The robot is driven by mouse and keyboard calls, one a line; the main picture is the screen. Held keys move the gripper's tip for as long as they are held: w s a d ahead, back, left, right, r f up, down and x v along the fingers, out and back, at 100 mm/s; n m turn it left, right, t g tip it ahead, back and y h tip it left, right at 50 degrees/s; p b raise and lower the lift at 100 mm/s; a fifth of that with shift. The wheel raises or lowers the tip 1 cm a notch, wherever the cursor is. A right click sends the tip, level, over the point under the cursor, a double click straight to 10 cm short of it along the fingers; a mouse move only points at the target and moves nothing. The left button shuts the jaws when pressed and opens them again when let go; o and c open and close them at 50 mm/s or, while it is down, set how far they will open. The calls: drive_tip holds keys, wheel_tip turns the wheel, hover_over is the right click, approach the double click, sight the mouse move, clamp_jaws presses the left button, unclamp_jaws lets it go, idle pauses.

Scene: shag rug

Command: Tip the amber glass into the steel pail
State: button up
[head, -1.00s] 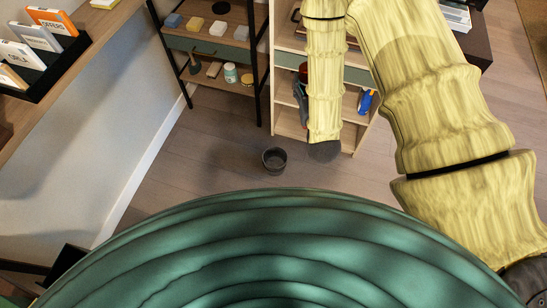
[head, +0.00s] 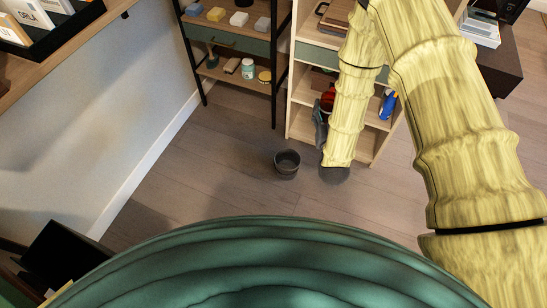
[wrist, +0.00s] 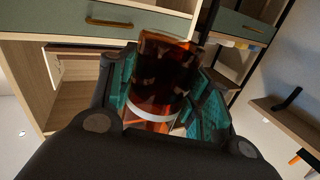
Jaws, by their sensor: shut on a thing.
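The amber glass (wrist: 166,68) is see-through orange-brown with dark patches and a pale band near its lower end in the wrist view. My gripper (wrist: 165,100) is shut on it, with a teal pad on each side. In the head view the gripper (head: 321,124) is partly hidden behind my yellow arm, and a small part of the glass (head: 328,98) shows above it. The steel pail (head: 287,163) is dark grey, round and upright on the floor, lower left of the gripper and apart from it. I cannot tell what lies inside it.
A pale wood shelf unit (head: 301,95) stands behind the gripper, with a blue item (head: 388,104) on it. A black-framed shelf (head: 277,75) with small goods stands to its left. Wood floor (head: 225,165) is clear around the pail.

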drive_tip(key=w+a+f+y+b, duration=0.1)
drive_tip(key=w+a+f+b, duration=0.2)
drive_tip(key=a+f+b, duration=0.3)
drive_tip(key=w+a+f+m+b, duration=0.1)
drive_tip(key=w+a+f+b, duration=0.2)
drive_tip(key=f+b, duration=1)
drive_tip(key=w+a+f+y+b, duration=0.1)
drive_tip(key=w+a+f+b, duration=0.3)
drive_tip(key=f, duration=1.8)
drive_tip(key=a+b, duration=0.5)
drive_tip(key=b, duration=0.1)
drive_tip(key=shift+a+y, duration=0.15)
drive_tip(key=shift+y, duration=0.15)
drive_tip(key=shift+s, duration=0.1)
